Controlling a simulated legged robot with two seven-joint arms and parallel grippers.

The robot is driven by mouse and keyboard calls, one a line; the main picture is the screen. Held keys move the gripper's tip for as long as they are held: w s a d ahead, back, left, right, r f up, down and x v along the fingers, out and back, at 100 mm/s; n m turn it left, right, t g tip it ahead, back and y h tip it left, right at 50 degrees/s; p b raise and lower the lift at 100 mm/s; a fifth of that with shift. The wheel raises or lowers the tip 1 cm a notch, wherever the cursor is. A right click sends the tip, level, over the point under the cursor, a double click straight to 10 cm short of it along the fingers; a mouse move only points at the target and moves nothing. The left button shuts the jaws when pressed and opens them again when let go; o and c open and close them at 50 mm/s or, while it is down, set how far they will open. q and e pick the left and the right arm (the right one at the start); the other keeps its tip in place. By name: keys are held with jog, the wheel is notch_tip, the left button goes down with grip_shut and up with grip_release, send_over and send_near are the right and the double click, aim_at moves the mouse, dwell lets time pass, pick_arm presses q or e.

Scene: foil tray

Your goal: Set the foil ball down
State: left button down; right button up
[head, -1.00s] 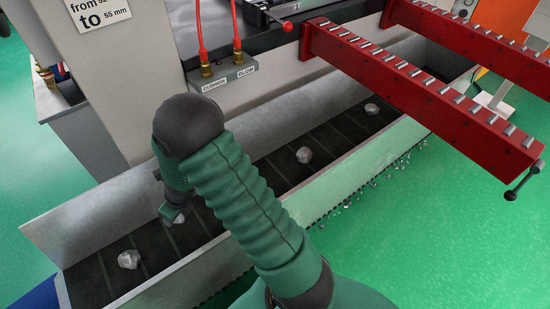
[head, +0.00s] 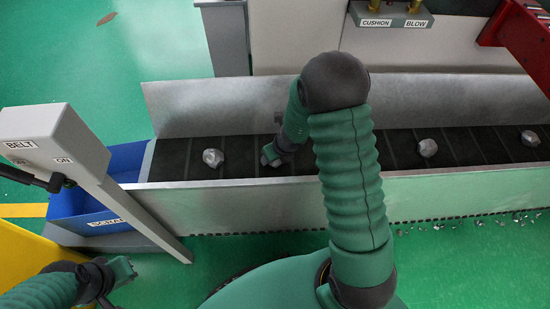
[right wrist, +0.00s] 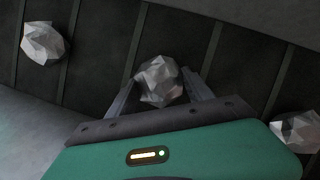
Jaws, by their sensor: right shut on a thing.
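A faceted silver foil ball (right wrist: 160,82) sits between the two fingers of my right gripper (right wrist: 158,92) in the right wrist view. The gripper is shut on it, low over the dark slatted belt (head: 345,157); I cannot tell whether the ball touches the belt. In the head view my right gripper (head: 270,156) reaches into the metal trough and mostly hides the ball. Other foil balls lie on the belt, one to the left (head: 212,157) and two to the right (head: 427,148) (head: 530,138). My left gripper (head: 122,270) is at the lower left, away from the belt; its jaw opening is unclear.
The trough has a tall back wall (head: 180,110) and a front wall (head: 260,206). A blue scrap bin (head: 65,203) stands at its left end. A grey belt switch box (head: 50,145) on a slanted post stands in front. Red rails (head: 520,35) are at the upper right.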

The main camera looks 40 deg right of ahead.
jog(key=shift+f, duration=0.15)
jog(key=o, duration=1.5)
jog(key=p+v, duration=0.7)
jog(key=v, duration=0.5)
